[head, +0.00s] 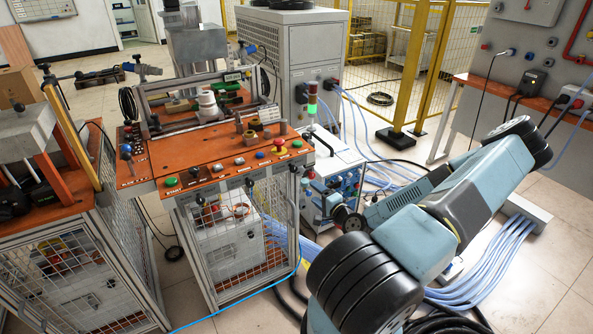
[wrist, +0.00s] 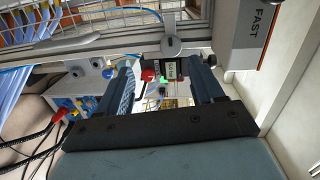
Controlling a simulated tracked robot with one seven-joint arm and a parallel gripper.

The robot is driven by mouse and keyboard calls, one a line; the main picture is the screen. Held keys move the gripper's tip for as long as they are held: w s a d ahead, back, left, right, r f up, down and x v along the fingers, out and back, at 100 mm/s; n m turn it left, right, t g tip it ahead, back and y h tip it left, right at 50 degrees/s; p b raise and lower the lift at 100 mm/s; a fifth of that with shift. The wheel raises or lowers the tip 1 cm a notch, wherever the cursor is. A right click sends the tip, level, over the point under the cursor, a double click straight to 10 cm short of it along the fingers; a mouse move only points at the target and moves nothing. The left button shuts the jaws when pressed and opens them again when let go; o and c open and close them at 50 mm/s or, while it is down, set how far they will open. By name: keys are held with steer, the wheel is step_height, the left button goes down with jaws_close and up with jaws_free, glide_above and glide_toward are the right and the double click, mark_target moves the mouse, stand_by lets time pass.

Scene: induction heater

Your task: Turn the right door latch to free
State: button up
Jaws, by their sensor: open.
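What looks like the right door latch, a grey rounded tab (wrist: 172,46), sits on the metal frame rail in the wrist view, just beyond and between my fingertips. My gripper (wrist: 163,67) is open, with one dark finger on each side and nothing held between them. The latch appears apart from both fingers. In the head view, my arm comes in from the right and ends beside the orange-topped cart (head: 215,160); my fingertips are not clear there. The latch's turned position cannot be told.
A white machine (head: 335,165) with a green-lit lamp and hoses stands right of the cart. A mesh door (head: 265,225) covers the cart's lower front. In the wrist view, an orange-edged block (wrist: 255,35) marked FAST is close at the right. Blue hoses (head: 480,270) lie on the floor.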

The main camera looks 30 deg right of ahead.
mark_target(300, 172)
steer(key=shift+m+t+h, duration=0.5)
steer(key=shift+m, duration=0.3)
steer(key=w, duration=1.4)
steer(key=shift+d+r, duration=0.3)
steer(key=shift+r, duration=0.05)
